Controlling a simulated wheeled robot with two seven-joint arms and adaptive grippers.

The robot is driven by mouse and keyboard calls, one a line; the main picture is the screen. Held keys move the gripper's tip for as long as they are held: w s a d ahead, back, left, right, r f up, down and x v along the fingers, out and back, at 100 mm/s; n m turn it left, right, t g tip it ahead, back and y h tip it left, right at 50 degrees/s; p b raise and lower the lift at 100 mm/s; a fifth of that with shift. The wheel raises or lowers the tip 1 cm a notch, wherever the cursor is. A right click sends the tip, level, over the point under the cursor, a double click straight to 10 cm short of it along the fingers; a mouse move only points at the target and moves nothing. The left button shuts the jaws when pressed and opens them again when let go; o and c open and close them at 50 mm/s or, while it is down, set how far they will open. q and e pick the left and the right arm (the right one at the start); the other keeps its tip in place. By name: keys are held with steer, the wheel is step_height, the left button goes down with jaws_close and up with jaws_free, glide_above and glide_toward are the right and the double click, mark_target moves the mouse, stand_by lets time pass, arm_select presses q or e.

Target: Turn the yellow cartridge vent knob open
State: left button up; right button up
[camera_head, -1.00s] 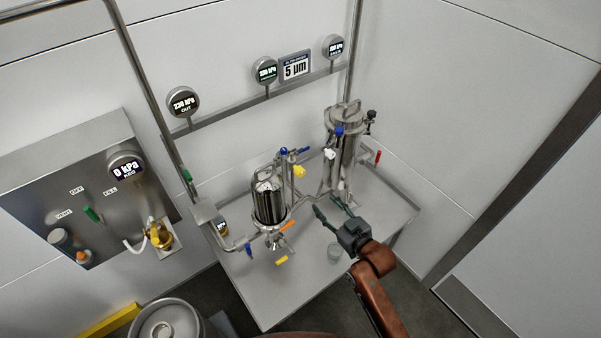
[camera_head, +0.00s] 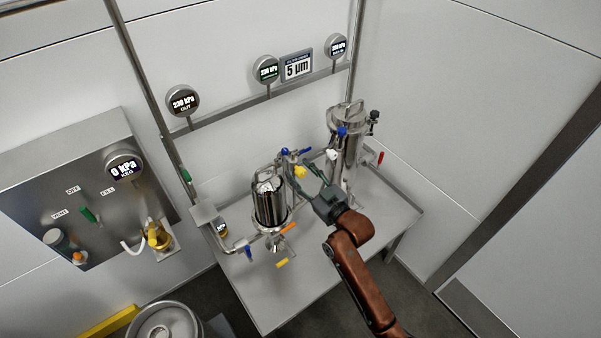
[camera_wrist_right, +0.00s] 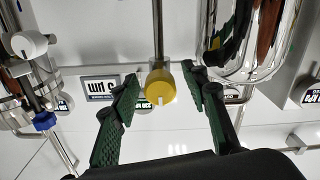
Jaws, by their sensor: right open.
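The yellow vent knob (camera_head: 300,172) sits beside the small shiny cartridge housing (camera_head: 269,203) on the table. It also shows in the right wrist view as a round yellow knob (camera_wrist_right: 160,87) with a pale mark, at the end of a steel rod. My right gripper (camera_head: 305,176) is open with its fingers reaching to the knob. In the right wrist view the two green fingers (camera_wrist_right: 162,88) stand on either side of the knob, with a gap visible at each side. My left gripper is not in view.
A taller steel housing (camera_head: 345,150) stands right of the knob. Blue (camera_head: 284,152) and orange (camera_head: 286,229) handles are close to the cartridge housing. Steel pipes run around it. The table's right front (camera_head: 385,215) is bare. A control panel (camera_head: 50,190) is at left.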

jaws_close()
steer(key=shift+r+m+p, duration=0.15)
steer(key=shift+m+p, duration=0.25)
steer(key=shift+p, duration=0.3)
steer(key=m+p, duration=0.5)
steer(key=p, duration=0.1)
steer(key=shift+r+m, duration=0.15)
steer(key=shift+m, duration=0.25)
steer(key=m+p, duration=0.2)
steer(key=shift+m+p, duration=0.3)
steer(key=shift+m, duration=0.1)
steer(key=m+p, duration=0.1)
steer(key=m, duration=0.1)
steer(key=shift+m+p, duration=0.3)
steer(key=shift+p, duration=0.05)
steer(key=m+p, duration=0.1)
steer(key=m, duration=0.2)
steer(key=shift+p, duration=0.3)
arm_select(q)
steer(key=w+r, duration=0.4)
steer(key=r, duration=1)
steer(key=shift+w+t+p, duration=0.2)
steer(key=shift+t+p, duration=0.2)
steer(key=shift+p, duration=0.05)
arm_select(e)
steer(key=shift+f+m, duration=0.2)
steer(key=shift+m, duration=1.2)
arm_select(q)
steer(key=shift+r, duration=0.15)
